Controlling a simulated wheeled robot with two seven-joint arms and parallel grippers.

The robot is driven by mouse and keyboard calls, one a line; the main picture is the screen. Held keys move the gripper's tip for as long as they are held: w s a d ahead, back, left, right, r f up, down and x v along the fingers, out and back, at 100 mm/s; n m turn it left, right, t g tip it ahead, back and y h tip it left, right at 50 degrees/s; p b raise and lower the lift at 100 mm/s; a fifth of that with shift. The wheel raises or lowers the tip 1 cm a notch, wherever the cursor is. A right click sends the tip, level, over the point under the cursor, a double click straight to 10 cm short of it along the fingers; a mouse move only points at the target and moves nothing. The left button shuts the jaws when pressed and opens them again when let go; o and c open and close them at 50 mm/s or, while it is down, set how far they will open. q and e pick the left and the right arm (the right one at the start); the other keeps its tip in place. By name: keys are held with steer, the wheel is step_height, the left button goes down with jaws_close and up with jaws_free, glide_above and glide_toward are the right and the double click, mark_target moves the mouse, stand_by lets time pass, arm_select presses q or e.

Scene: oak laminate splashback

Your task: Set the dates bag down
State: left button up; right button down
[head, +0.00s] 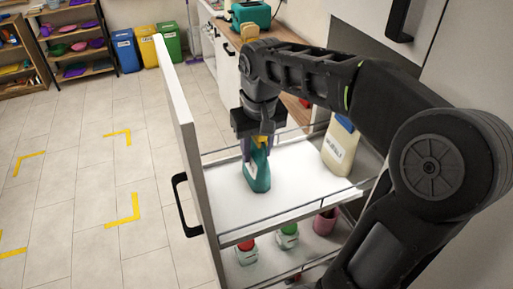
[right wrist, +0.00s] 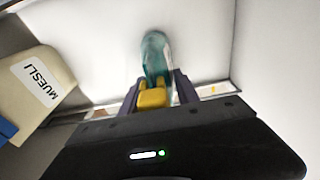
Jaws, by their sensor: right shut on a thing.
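The teal bag with a yellow top, which I take as the dates bag (head: 258,178), is upright over the white upper shelf (head: 290,195) of a pull-out unit. It also shows in the right wrist view (right wrist: 154,52). My right gripper (head: 259,138) is above it, shut on its yellow top (right wrist: 152,97). The bag's lower end is at or close to the shelf surface; I cannot tell whether it touches. Its label is not readable. My left gripper is not in view.
Thin rails edge the shelf. A tall white front panel (head: 184,130) bounds its left. Jars and a pink cup (head: 325,221) are below.

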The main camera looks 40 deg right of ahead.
steer(key=shift+f, duration=0.15)
steer(key=c, duration=0.9)
jaws_free()
steer(key=shift+s+a+r, duration=0.1)
steer(key=shift+s+r, duration=0.05)
steer(key=shift+r, duration=1.15)
steer(key=shift+s+r, duration=0.15)
steer(key=shift+r, duration=1.15)
steer(key=shift+s+a+r, duration=0.1)
steer(key=shift+s+r, duration=0.05)
steer(key=shift+r, duration=1.15)
